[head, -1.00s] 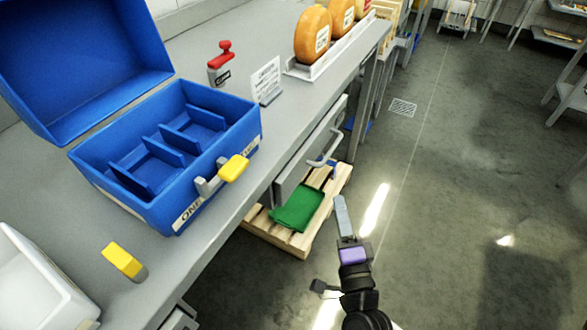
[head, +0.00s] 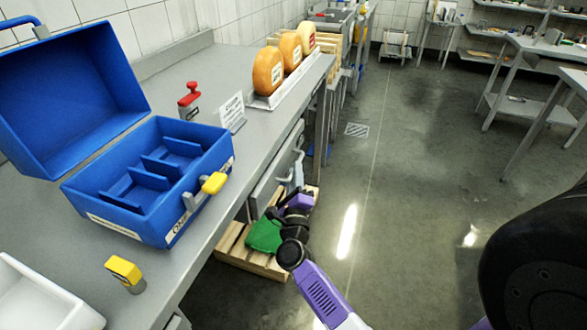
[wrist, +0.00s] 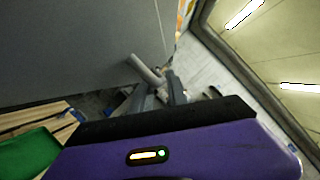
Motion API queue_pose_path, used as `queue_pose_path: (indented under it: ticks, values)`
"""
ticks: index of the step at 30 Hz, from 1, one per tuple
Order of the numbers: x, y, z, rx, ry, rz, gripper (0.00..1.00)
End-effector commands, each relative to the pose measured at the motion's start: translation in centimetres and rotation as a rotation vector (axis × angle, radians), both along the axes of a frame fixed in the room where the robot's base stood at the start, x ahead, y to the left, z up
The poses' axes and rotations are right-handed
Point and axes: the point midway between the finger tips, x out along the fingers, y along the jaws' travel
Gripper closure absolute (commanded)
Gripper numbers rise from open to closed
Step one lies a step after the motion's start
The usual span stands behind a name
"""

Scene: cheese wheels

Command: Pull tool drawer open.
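The tool drawer (head: 270,182) is a grey front under the counter, and it looks shut. Its pale bar handle (head: 297,168) stands out from the front. My gripper (head: 290,190) is low beside the drawer, at the handle; the arm partly hides its fingers in the head view. In the wrist view the two grey fingers (wrist: 163,88) look apart, with the end of the handle (wrist: 145,70) at or between their tips. I cannot tell whether they touch it. The grey drawer front (wrist: 80,45) fills the upper left there.
A wooden pallet (head: 232,245) with a green object (head: 264,236) lies below the drawer, close to my gripper. On the counter (head: 195,235) stand an open blue case (head: 165,215), a red-topped stamp (head: 190,97) and cheese wheels (head: 268,70).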

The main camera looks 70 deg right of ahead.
Motion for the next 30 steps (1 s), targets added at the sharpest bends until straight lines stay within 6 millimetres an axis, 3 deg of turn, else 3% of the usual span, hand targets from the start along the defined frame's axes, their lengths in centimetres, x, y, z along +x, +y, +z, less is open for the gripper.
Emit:
queue_pose_path:
  ticks: [6, 14, 18, 30]
  values:
    - [0.8, -1.6, 0.4, -0.001, 0.001, 0.001, 0.80]
    - [0.8, -1.7, 0.4, 0.000, 0.001, 0.001, 0.80]
    - [0.8, -1.7, 0.4, 0.000, 0.001, 0.001, 1.00]
    - [0.8, -1.7, 0.4, 0.001, 0.002, 0.002, 1.00]
